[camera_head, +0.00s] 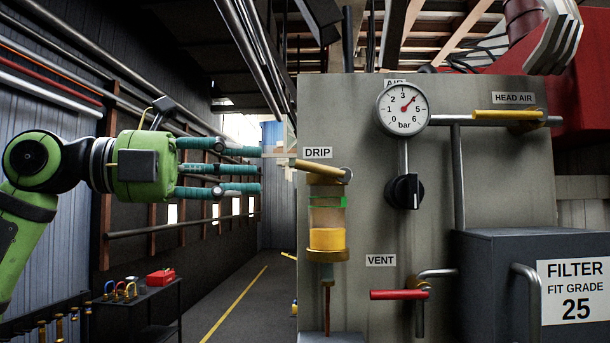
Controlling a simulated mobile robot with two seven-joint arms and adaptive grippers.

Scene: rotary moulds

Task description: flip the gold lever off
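A gold lever (322,169) sits under the DRIP label, on top of a drip cup (327,222) with amber liquid. It slopes slightly down to the right, its free end pointing left. Another gold-yellow lever (506,114) lies nearly level on the pipe under the HEAD AIR label. My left gripper (258,170) comes in from the left with its teal fingers spread and pointing right. Its fingertips are just left of the DRIP lever in the picture; I cannot tell the depth gap. It holds nothing visible. My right gripper is not in view.
The grey panel (366,235) also carries an air gauge (404,108), a black knob (405,191) and a red VENT lever (399,294). A grey filter box (492,290) stands out at the lower right. A cart (135,300) with padlocks is at the lower left.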

